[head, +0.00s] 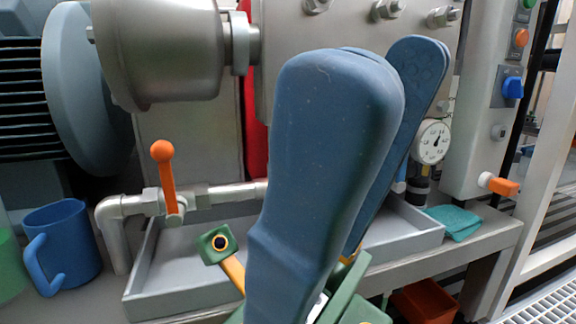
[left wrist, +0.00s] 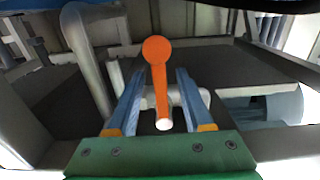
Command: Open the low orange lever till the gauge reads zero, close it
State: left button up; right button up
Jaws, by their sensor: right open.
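An orange lever (head: 163,165) with a round knob stands nearly upright on the pipe at the left of the head view. A white dial gauge (head: 431,141) is at the right, its scale too small to read. In the left wrist view an orange lever (left wrist: 158,75) shows between the blue fingers of my left gripper (left wrist: 160,74), which are apart. I cannot tell whether they touch it, or whether it is the lever in the head view. My right gripper (head: 372,75) is open, close to the head camera, and hides the middle.
A grey tray (head: 185,290) lies under the pipe. A blue mug (head: 60,245) stands at the left and a teal cloth (head: 454,221) at the right. An orange-tipped handle (head: 502,186) sticks out from the white cabinet. A red-orange bin (head: 425,302) is low at the right.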

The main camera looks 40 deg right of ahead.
pick_arm(q)
grip_shut()
jog(key=shift+s+d+r+n+p, duration=0.15)
jog(key=shift+d+n+p, duration=0.15)
jog(key=shift+n, duration=0.2)
jog(key=shift+s+d+r+n+p, duration=0.15)
jog(key=shift+d+n, duration=0.1)
jog(key=shift+n, duration=0.25)
jog(key=s+d+r+n+p, duration=0.1)
jog(key=d+r+n+p, duration=0.3)
jog(key=n, duration=0.9)
jog(key=shift+s+d+p, duration=0.25)
jog(key=shift+d+p, duration=0.05)
jog(key=shift+d, duration=0.15)
dwell(4.8)
